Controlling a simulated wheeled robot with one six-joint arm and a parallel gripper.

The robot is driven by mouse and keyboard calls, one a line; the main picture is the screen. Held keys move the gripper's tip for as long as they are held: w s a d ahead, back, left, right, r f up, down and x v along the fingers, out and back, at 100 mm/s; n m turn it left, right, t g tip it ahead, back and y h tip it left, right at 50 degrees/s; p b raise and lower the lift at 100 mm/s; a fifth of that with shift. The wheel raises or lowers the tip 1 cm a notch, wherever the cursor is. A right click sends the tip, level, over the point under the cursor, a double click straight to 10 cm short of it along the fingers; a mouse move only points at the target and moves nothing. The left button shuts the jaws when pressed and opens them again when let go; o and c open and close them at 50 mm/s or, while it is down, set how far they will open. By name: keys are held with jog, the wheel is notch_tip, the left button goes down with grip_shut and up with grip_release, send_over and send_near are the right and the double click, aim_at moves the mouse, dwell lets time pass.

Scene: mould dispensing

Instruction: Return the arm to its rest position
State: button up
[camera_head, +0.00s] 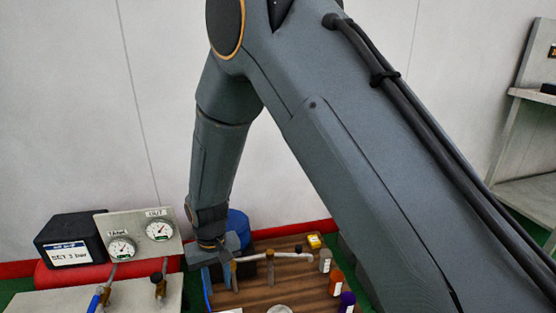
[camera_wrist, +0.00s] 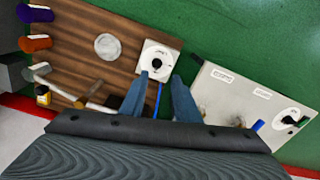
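My gripper (camera_head: 230,275) hangs low over the left part of a brown wooden board (camera_head: 255,297) in the head view. In the wrist view, my gripper (camera_wrist: 161,78) has two blue-grey fingers spread apart. I see nothing held between them; a thin blue line passes through the gap below. A white square plate with a round dial and dark centre (camera_wrist: 157,60) lies just beyond the fingertips. The arm is bent downward, its upper link crossing the right of the head view.
A gauge panel (camera_head: 140,236) and black box (camera_head: 70,240) stand at left, close to my gripper. Small purple (camera_head: 347,300), orange (camera_head: 336,282) and yellow (camera_head: 314,241) containers line the board's right. A pale disc (camera_wrist: 108,47) lies on the board. Grey shelves (camera_head: 530,190) stand at right.

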jog(key=s+d+r+n, duration=0.1)
jog(key=s+d+r, duration=0.7)
jog(key=s+r, duration=0.2)
jog(key=s+d+r+n, duration=0.1)
jog(key=s+d+r, duration=0.6)
jog(key=s+r, duration=0.3)
jog(key=d+r+m+p, duration=0.3)
jog(key=d+r+p, duration=0.7)
jog(key=r+p, duration=0.3)
jog(key=d+r+m+p, duration=0.4)
jog(key=d+r+p, duration=0.6)
jog(key=r+p, duration=0.3)
jog(key=p, duration=0.3)
jog(key=shift+s+d+p, duration=0.2)
jog(key=shift+d+p, duration=0.05)
jog(key=shift+p, duration=0.05)
